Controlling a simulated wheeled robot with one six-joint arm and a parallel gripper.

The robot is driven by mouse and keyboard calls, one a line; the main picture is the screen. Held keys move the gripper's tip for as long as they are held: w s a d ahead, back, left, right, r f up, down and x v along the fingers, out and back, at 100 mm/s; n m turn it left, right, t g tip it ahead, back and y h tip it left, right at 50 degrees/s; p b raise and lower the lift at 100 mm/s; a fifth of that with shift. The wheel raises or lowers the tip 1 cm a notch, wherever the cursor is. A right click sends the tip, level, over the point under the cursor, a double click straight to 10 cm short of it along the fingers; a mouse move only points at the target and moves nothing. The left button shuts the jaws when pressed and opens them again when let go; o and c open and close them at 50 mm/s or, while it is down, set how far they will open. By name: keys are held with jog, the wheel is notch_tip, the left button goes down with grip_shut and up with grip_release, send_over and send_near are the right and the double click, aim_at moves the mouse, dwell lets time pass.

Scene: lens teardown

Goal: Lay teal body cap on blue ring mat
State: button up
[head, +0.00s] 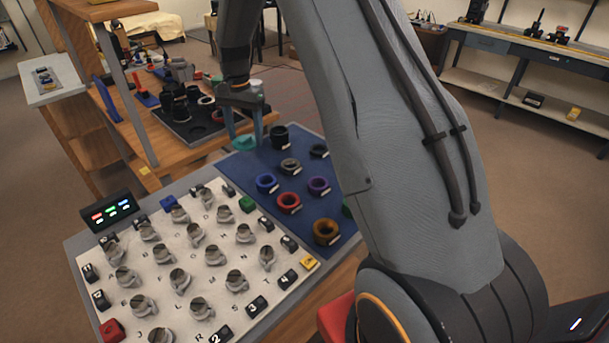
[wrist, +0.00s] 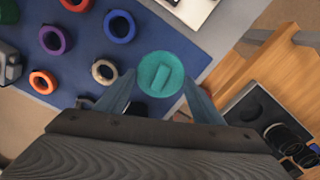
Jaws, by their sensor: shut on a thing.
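The teal body cap (head: 246,143) is a round disc with a raised bar across its face, which shows in the wrist view (wrist: 160,74). My gripper (head: 245,135) is shut on it, one finger on each side, also seen in the wrist view (wrist: 158,88). The blue ring mat (head: 300,226) lies on the table with several rings on it. In the head view the cap appears at the mat's far left corner; its height above the mat is hard to tell. In the wrist view the mat (wrist: 192,42) shows behind and beside the cap.
A white board (head: 215,222) with grey knobs lies to the left. A dark tray (head: 185,125) sits on the wooden bench beyond. My arm hides the mat's right side.

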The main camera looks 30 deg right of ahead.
aim_at(248, 162)
jog(key=w+m, duration=0.1)
jog(key=w, duration=0.1)
jog(key=shift+w+r+m, duration=0.15)
jog(key=shift+w+m, duration=0.2)
jog(key=shift+m, duration=0.05)
jog(key=shift+w+d+f, duration=0.1)
jog(key=shift+f, duration=0.25)
notch_tip(248, 162, down, 9)
jog(key=p, duration=0.2)
jog(key=shift+p, duration=0.4)
jog(key=shift+f, duration=0.15)
jog(key=o, duration=1)
